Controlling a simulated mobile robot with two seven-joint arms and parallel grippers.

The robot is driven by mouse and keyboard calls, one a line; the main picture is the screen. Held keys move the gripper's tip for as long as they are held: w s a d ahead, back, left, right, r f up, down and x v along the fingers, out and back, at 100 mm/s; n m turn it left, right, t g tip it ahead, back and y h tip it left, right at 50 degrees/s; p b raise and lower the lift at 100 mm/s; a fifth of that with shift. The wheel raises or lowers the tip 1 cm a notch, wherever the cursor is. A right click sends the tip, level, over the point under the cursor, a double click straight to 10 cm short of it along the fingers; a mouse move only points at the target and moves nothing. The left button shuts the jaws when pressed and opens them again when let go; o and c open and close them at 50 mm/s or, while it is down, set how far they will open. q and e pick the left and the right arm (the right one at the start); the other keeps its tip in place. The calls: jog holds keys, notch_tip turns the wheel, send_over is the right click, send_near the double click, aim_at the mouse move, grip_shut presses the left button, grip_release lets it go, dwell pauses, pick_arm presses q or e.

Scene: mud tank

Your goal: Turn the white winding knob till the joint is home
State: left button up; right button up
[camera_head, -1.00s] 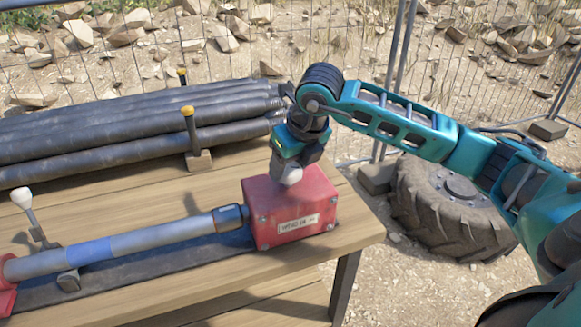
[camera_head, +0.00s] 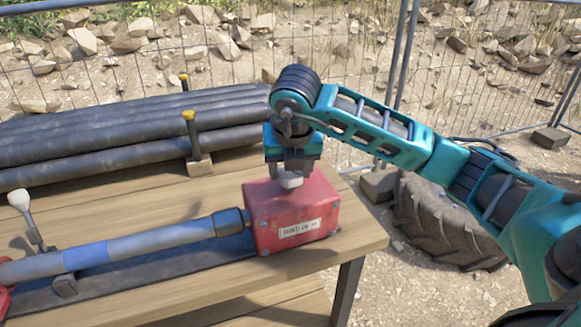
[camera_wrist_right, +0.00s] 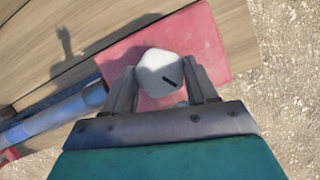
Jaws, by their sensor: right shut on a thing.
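The white winding knob (camera_head: 291,179) sits on top of the red box (camera_head: 318,200), which stands near the right end of the bench. In the right wrist view the knob (camera_wrist_right: 160,72) shows a dark slot mark pointing toward the lower right. My right gripper (camera_head: 292,170) reaches down from above and is shut on the knob, one finger on each side. The blue-grey pipe (camera_head: 140,243) enters the left side of the box through a dark collar (camera_head: 231,222). How far the joint is seated inside the box is hidden. My left gripper is not in view.
A white-knobbed lever (camera_head: 20,200) stands at the left of the bench. A tyre (camera_head: 440,230) lies right of the bench, with a wire fence behind. The bench's front right (camera_head: 350,240) is bare.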

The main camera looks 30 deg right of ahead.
dwell(0.3)
jog(key=o, duration=1)
jog(key=shift+o, duration=0.2)
jog(key=p+v, duration=0.2)
jog(key=v, duration=1.1)
jog(key=shift+p, duration=0.35)
